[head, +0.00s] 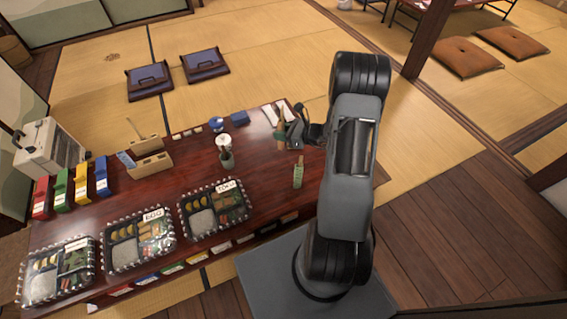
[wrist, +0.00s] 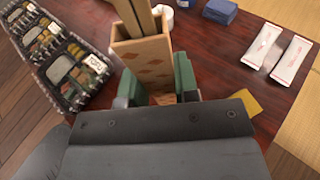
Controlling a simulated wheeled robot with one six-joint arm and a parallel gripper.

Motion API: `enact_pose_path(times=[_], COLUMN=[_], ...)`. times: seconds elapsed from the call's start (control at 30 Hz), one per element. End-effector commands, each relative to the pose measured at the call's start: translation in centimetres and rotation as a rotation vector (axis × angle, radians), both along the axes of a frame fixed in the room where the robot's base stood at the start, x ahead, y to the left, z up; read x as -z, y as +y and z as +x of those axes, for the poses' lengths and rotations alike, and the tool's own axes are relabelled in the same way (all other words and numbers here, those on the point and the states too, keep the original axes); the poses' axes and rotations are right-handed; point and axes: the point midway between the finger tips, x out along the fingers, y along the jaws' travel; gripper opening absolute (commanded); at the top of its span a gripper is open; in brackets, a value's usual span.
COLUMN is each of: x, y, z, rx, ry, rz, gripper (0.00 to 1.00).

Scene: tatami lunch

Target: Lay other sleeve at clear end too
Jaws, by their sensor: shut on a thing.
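Two white paper sleeves with red print lie side by side, apart, on the dark red table. In the wrist view they are the left sleeve (wrist: 263,46) and the right sleeve (wrist: 291,60); in the head view they show as small white strips (head: 270,115) near the far edge. My gripper (head: 297,131) is over the table's right end. In the wrist view its green fingertips (wrist: 163,88) are shut on a patterned wooden holder (wrist: 142,52) with wooden sticks standing in it. The gripper body hides the holder's lower part. Neither sleeve is in the gripper.
Lunch trays (head: 213,210) line the near edge. A small green item (head: 298,172) is nearer. A yellow flat piece (wrist: 241,105) lies beside the gripper.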

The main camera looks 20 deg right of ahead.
Motion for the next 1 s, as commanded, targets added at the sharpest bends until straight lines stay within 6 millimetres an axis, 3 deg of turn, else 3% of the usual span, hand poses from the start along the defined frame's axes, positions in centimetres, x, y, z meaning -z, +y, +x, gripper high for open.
enact_pose_path(times=[0.33, 0.63, 0.9, 1.0], x=[5.7, 7.4, 10.6, 10.6], y=[-0.6, -0.5, -0.5, -0.5], z=[-0.6, -0.5, -0.5, -0.5], rx=[-0.037, -0.037, -0.037, -0.037], ry=[0.01, 0.009, 0.008, 0.007], rz=[0.002, 0.0, -0.001, -0.001], gripper=[0.07, 0.07, 0.07, 0.07])
